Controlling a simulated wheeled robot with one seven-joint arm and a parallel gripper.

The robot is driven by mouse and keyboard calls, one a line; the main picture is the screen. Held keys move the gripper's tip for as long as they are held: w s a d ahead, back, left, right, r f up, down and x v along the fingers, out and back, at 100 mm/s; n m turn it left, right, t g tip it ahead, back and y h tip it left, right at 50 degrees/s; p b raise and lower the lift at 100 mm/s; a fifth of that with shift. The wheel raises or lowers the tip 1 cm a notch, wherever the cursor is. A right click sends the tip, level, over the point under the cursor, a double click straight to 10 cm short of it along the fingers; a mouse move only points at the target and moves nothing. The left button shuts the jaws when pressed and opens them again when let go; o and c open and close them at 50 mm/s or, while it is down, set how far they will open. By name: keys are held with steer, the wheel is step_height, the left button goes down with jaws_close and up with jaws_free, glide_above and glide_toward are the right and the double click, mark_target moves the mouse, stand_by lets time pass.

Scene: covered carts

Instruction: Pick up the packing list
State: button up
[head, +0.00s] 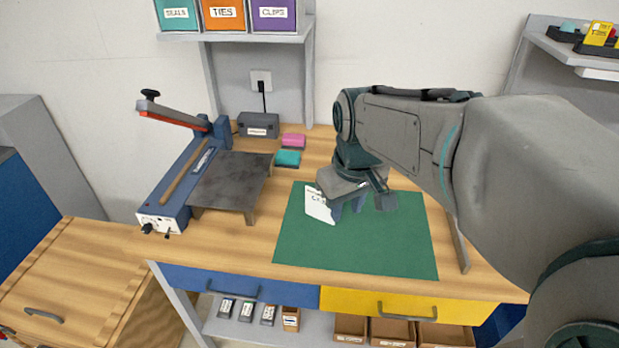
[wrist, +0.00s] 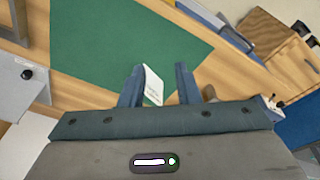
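The packing list (head: 318,205) is a small white sheet with dark print, seen over the green mat (head: 370,255) in the head view. My gripper (head: 347,206) is just to its right and partly covers it there. In the wrist view, the packing list (wrist: 153,86) shows between my two fingers (wrist: 159,85), nearer the left finger. A clear gap shows between the sheet and the right finger. My fingers are apart. The lower end of the sheet is hidden in the wrist view.
A blue sealer (head: 178,192) with a raised arm and a dark plate (head: 232,182) stand left of the mat. Pink (head: 293,141) and teal (head: 288,158) pads and a grey box (head: 259,125) lie behind. The mat's front part is clear.

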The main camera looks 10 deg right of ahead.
steer(key=w+n+g, duration=0.1)
steer(key=w+n, duration=0.2)
steer(key=w, duration=0.6)
steer(key=n+g, duration=0.1)
steer(key=n, duration=0.3)
glide_above(320, 206)
step_height(320, 206, down, 3)
steer(key=shift+f+p, duration=0.8)
steer(key=shift+f, duration=5.9)
jaws_close()
